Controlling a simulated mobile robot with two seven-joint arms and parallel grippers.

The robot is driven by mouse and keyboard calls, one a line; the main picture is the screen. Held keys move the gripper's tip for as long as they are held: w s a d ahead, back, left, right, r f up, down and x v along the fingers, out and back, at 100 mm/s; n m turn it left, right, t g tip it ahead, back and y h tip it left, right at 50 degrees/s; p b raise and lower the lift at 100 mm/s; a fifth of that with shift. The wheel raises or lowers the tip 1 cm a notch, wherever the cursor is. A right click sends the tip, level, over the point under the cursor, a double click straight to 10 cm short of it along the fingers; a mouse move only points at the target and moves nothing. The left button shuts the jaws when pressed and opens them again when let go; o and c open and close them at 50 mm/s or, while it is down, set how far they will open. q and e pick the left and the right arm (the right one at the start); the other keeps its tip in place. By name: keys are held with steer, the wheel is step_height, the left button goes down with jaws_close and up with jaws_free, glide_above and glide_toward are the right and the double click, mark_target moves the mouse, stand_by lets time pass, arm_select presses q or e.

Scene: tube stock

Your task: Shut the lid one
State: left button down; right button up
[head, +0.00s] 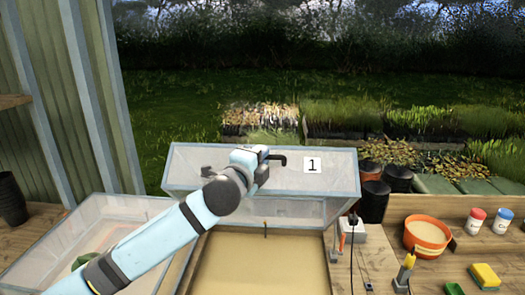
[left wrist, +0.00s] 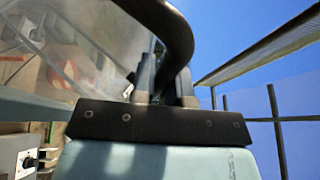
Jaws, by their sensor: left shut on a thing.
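Lid one (head: 335,170) is a clear framed panel with a white label "1". It stands raised at the back of a propagator box (head: 325,240) with a sandy floor, so the box is open. A black handle (head: 281,158) runs across the lid, partly hidden by my left gripper (head: 264,158). The gripper is shut on the handle. In the left wrist view the dark handle (left wrist: 172,25) curves down to the fingers (left wrist: 168,90). My right gripper is out of view.
Another clear-walled box (head: 40,250) stands open at left, partly behind my left arm. On the bench at right are an orange tub (head: 427,236), a red-capped jar (head: 475,221), a blue-capped jar (head: 503,221), a yellow sponge (head: 486,274) and a small white device (head: 350,230).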

arm_select(q)
steer(key=s+f+m+t+h+b, duration=0.2)
steer(key=s+f+t+b, duration=0.1)
steer(key=s+f+b, duration=1)
steer(key=shift+s+f+b, duration=0.3)
steer(key=shift+s+b, duration=0.4)
steer(key=shift+b, duration=0.35)
